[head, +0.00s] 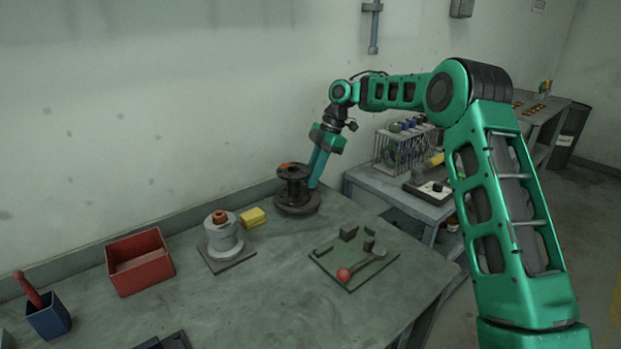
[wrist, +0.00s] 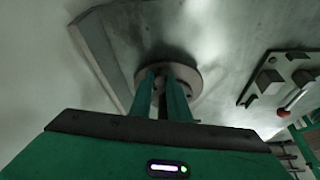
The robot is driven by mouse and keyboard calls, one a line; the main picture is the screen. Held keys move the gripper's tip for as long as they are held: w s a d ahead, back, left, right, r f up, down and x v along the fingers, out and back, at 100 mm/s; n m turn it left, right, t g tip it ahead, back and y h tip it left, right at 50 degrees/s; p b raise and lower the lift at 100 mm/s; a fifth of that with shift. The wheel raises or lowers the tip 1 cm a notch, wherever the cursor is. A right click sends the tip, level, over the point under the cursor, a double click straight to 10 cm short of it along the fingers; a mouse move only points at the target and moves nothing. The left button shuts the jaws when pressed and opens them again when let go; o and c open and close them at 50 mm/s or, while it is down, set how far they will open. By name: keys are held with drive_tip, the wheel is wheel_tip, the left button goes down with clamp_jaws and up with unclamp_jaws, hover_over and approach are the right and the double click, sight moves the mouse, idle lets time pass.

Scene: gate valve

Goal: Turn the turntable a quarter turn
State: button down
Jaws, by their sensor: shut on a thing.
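The turntable (head: 297,209) is a dark round disc at the back of the bench, near the wall, with a dark flanged, spool-like body (head: 292,185) standing upright on it. An orange mark shows at the left of the body's top. My gripper (head: 314,184) reaches down at the right side of the body, its green fingers low by the disc. In the wrist view the fingers (wrist: 164,78) are close together over the brownish round disc (wrist: 207,77), with a dark part between them. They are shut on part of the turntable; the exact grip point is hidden.
Left of the turntable are a yellow block (head: 253,217), a grey flanged piece (head: 222,236) and a red bin (head: 139,263). A green plate with a red-knobbed lever (head: 354,262) lies in front. A side table with a rack (head: 402,149) stands right.

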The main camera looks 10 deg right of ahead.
drive_tip(key=c, duration=1.7)
unclamp_jaws()
drive_tip(key=shift+w+d+r, duration=0.1)
drive_tip(key=shift+w+d, duration=0.15)
drive_tip(key=shift+d, duration=0.2)
drive_tip(key=shift+o, duration=0.2)
drive_tip(key=shift+s+a, duration=0.1)
drive_tip(key=shift+a, duration=0.1)
drive_tip(key=v, duration=1)
drive_tip(key=shift+r, duration=0.3)
drive_tip(key=shift+d, duration=0.1)
